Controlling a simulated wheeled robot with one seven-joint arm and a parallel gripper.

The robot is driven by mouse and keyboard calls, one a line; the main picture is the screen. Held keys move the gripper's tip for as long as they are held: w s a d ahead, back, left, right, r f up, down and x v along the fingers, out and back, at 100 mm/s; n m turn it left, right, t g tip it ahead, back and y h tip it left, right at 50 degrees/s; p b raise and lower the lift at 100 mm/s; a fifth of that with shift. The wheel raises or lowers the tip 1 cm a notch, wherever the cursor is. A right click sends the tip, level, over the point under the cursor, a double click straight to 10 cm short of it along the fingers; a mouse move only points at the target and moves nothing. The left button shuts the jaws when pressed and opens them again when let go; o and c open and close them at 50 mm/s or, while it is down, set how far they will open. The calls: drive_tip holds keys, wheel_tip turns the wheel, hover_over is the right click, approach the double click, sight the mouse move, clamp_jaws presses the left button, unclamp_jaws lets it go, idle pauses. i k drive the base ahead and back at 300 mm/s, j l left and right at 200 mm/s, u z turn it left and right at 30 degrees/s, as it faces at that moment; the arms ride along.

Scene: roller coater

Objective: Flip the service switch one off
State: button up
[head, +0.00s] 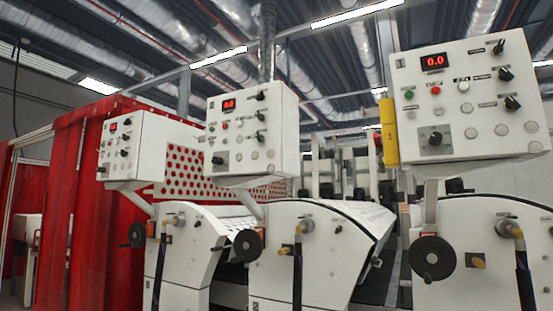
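Three white control panels stand in a row: right (408,108), middle (236,142) and left (113,150). Each has a red display, small round buttons and black knobs or switches. On the right panel, three black switches run down the right side: the top switch (499,46), the middle switch (505,73) and the lower switch (512,102). A larger black knob (436,138) sits at its lower left. The labels are too small to read surely, so I cannot tell which is service switch one. My gripper is not in view.
White machine housings with black handwheels (432,257) and dark hoses stand below the panels. A yellow box (389,132) is fixed to the right panel's left side. Red curtains (88,215) hang at the left. The space before the panels looks clear.

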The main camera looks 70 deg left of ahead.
sight(376, 137)
drive_tip(key=u, duration=1.65)
drive_tip(key=i+j+z, duration=0.1)
drive_tip(key=i+j, duration=0.15)
drive_tip(key=i, duration=0.3)
drive_tip(key=i+j, duration=0.3)
drive_tip(key=i, duration=0.25)
drive_tip(key=i+j+z, duration=0.15)
drive_tip(key=i, duration=0.4)
drive_tip(key=j, duration=0.15)
